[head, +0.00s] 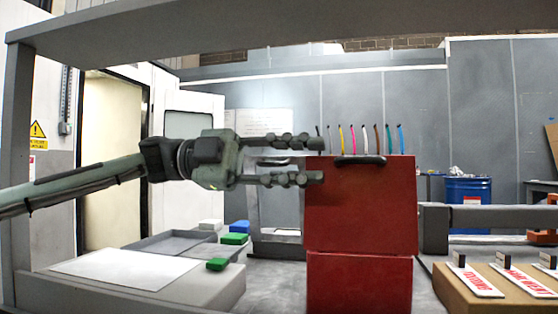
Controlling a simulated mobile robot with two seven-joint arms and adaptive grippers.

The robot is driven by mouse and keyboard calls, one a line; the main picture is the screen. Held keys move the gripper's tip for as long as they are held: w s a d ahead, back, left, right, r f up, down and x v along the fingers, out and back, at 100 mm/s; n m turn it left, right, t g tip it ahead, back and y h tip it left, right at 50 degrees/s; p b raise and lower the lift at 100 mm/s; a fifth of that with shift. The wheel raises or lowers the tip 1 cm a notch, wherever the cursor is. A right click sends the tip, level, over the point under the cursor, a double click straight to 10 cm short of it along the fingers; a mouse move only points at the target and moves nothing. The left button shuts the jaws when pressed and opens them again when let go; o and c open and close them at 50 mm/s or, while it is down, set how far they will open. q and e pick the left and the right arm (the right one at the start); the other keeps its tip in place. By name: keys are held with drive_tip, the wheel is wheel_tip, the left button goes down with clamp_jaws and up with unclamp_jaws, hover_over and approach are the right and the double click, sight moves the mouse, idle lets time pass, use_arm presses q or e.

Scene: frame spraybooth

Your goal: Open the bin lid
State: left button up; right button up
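The red bin (358,285) stands on the bench just right of the middle of the head view. Its red lid panel (362,208) faces me above a horizontal seam, with a black handle (360,160) along its top edge. I cannot tell how far the lid is raised. My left gripper (322,160) reaches in from the left with its two fingers spread, one above the other, and nothing between them. Its fingertips overlap the lid's upper left edge in the picture, left of the handle; contact is unclear. My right gripper is out of view.
Several coloured thin sticks (353,138) stand behind the lid. Green (217,264) and blue (235,239) blocks lie by a grey tray (172,243) at left. A cardboard box (470,298) with labelled tags is at right. A grey shelf (250,28) spans overhead.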

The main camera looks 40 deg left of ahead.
use_arm(q)
drive_tip(key=v, duration=0.3)
drive_tip(key=shift+s+a, duration=0.25)
drive_tip(key=shift+a, duration=0.05)
idle(0.4)
